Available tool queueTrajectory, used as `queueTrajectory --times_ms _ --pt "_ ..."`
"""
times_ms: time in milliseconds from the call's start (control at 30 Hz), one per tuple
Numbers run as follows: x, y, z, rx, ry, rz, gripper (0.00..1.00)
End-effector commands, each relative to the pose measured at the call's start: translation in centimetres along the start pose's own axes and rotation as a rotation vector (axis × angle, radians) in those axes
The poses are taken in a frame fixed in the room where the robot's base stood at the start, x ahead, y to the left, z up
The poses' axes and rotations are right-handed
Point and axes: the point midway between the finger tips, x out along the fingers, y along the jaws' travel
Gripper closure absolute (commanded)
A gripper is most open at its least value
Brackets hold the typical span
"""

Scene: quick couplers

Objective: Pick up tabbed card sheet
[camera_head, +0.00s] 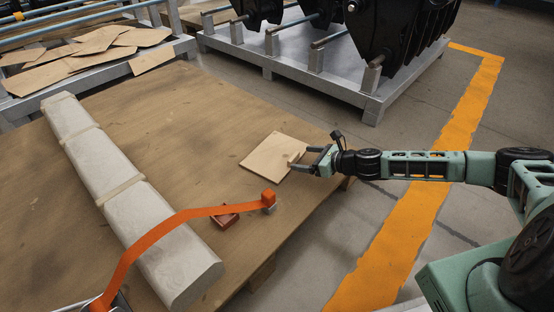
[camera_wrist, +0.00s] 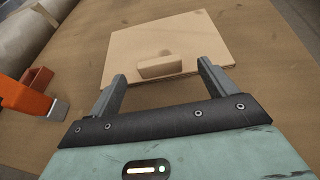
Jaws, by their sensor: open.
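The tabbed card sheet (camera_head: 268,153) is a flat tan square lying on the brown board. Its raised tab (camera_head: 296,158) stands on the side facing my gripper. In the wrist view the sheet (camera_wrist: 185,38) lies ahead, with the tab (camera_wrist: 160,66) near its close edge. My gripper (camera_head: 306,161) reaches in from the right and is open and empty. In the wrist view its two fingers (camera_wrist: 160,82) point at the sheet, one to each side of the tab. The tab sits just ahead of or between the fingertips; I cannot tell whether they touch anything.
A long wrapped bundle (camera_head: 130,190) lies along the left of the board (camera_head: 190,110). Metal racks stand behind. Floor with an orange line is to the right.

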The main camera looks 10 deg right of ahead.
Motion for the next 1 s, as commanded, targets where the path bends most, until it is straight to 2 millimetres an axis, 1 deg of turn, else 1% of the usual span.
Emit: queueTrajectory --times_ms 33,233,367,567,600,667,700,767,1000 --pt "1.0 0.2 -0.6 -0.004 0.001 0.002 0.16" --pt "3.2 0.3 -0.4 -0.003 0.0 0.001 0.16" --pt "3.8 0.2 -0.2 -0.001 0.0 -0.001 0.16" --pt "3.7 0.2 0.0 0.0 0.0 -0.001 0.16" --pt "3.7 0.2 0.0 0.0 0.0 -0.001 0.22" --pt "3.7 0.2 -0.1 0.0 0.0 -0.001 0.39" --pt "3.7 0.2 -0.1 0.0 0.0 -0.001 0.5" --pt "3.7 0.2 -0.1 0.0 0.0 -0.001 0.65" --pt "3.7 0.2 0.0 0.0 0.0 -0.001 0.65"
